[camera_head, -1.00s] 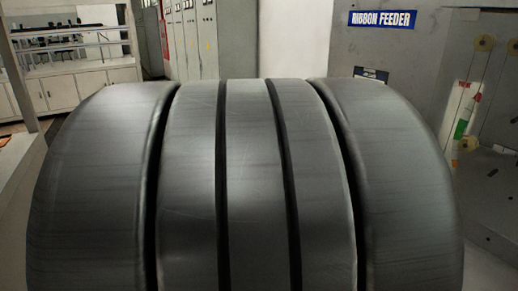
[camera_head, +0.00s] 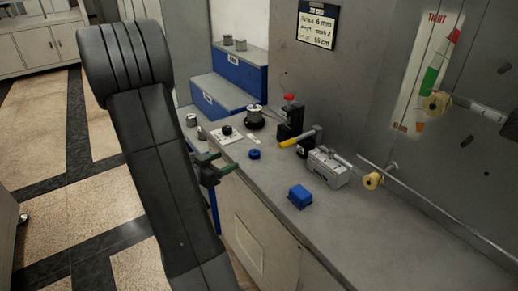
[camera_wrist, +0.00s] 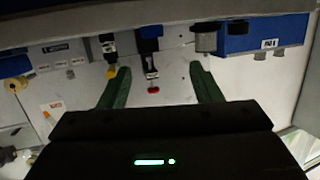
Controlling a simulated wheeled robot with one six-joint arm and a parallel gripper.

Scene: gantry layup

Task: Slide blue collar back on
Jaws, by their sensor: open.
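A small blue ring (camera_head: 254,154), which looks like the blue collar, lies on the grey bench top (camera_head: 345,235) in the head view. I cannot make it out in the wrist view. My gripper (camera_head: 221,164) is at the bench's left edge, to the left of the ring and apart from it. In the wrist view, the green fingers of my gripper (camera_wrist: 159,72) are spread wide with nothing between them. A black knob (camera_head: 226,130) stands on a white plate behind the ring. I cannot tell which part the collar fits.
A blue block (camera_head: 299,197) and a grey metal box (camera_head: 327,167) stand to the right. A black stand with a red knob (camera_head: 290,120) and a yellow-handled tool (camera_head: 297,140) are behind. A rod with a yellow roller (camera_head: 373,181) juts out. The bench front is clear.

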